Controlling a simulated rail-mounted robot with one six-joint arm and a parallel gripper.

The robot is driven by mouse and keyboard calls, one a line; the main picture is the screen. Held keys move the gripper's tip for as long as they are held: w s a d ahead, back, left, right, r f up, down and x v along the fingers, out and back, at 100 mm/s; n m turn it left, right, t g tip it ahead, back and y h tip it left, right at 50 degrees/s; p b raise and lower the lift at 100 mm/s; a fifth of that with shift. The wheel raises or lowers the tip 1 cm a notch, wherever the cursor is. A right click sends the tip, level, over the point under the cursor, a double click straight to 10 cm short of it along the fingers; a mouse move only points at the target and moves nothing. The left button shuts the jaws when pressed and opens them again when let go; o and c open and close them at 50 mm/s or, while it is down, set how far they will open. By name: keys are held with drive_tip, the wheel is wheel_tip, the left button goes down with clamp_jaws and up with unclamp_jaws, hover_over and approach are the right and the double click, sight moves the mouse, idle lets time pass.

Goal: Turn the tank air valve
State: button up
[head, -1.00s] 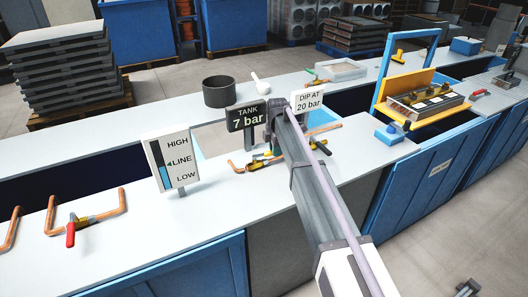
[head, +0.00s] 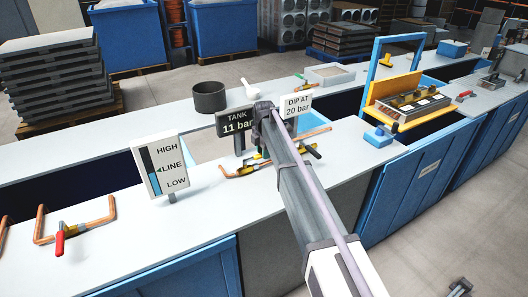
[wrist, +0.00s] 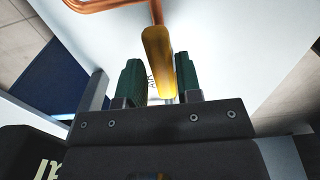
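The air valve's yellow handle (wrist: 158,62) lies between my gripper's (wrist: 157,80) two green fingers in the wrist view. The fingers stand apart, with the handle nearer the right one; I cannot tell if they touch. The black tank sign (head: 236,123) reads 11 bar. The white sign (head: 297,105) reads DIP AT 20 bar.
A level gauge (head: 161,165) marked HIGH, LINE, LOW stands left of the valve. A red-handled valve (head: 61,240) on copper pipe is at far left. A black pot (head: 209,97) stands behind. A yellow-and-blue frame (head: 400,100) is to the right.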

drive_tip(key=shift+o, duration=1.4)
drive_tip(key=shift+r, duration=0.1)
wheel_tip(320, 180, up, 11)
drive_tip(key=p, duration=1.1)
drive_tip(key=shift+f, duration=0.2)
drive_tip(key=s+d+m, duration=0.6)
drive_tip(key=s+m, duration=0.2)
drive_tip(key=s, duration=0.5)
drive_tip(key=s+d+m, duration=0.6)
drive_tip(key=s+m, duration=0.2)
drive_tip(key=s, duration=0.4)
drive_tip(key=s+d+m, duration=0.6)
drive_tip(key=s+m, duration=0.2)
drive_tip(key=s, duration=0.5)
drive_tip(key=shift+s, duration=0.35)
